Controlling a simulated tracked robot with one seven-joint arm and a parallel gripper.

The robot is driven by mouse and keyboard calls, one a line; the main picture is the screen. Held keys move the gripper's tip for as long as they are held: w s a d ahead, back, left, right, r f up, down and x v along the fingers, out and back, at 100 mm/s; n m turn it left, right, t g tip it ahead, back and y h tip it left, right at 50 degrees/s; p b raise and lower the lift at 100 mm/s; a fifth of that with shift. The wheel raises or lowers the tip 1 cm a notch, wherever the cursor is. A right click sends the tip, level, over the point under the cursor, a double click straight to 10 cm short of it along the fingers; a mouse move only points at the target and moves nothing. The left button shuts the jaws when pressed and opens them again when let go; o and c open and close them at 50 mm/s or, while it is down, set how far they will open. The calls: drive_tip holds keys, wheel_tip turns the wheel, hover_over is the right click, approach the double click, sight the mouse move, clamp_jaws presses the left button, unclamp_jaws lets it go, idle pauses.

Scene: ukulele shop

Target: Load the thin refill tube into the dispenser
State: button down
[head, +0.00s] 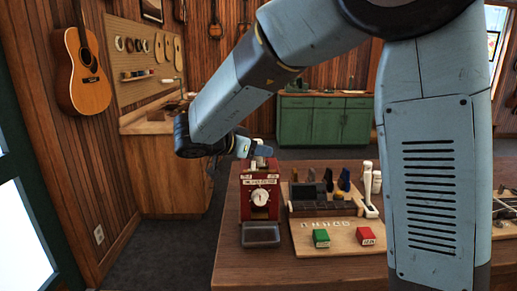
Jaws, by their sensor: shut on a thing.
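The dispenser (260,198) is a red box with a white dial and a pale label on its front. It stands near the left end of the wooden table, with a dark grey tray (261,234) in front of its base. My gripper (259,150) is just above the top of the dispenser, reaching in from the left. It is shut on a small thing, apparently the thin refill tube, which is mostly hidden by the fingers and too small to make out. I cannot tell whether it touches the dispenser.
A white upright tool (368,192) stands beside the rack. My arm hides part of the table's right side.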

drive_tip(key=shift+f, duration=0.3)
drive_tip(key=shift+r, duration=0.8)
drive_tip(key=shift+f, duration=0.85)
idle(1.2)
drive_tip(key=c, duration=0.9)
unclamp_jaws()
drive_tip(key=v, duration=1.1)
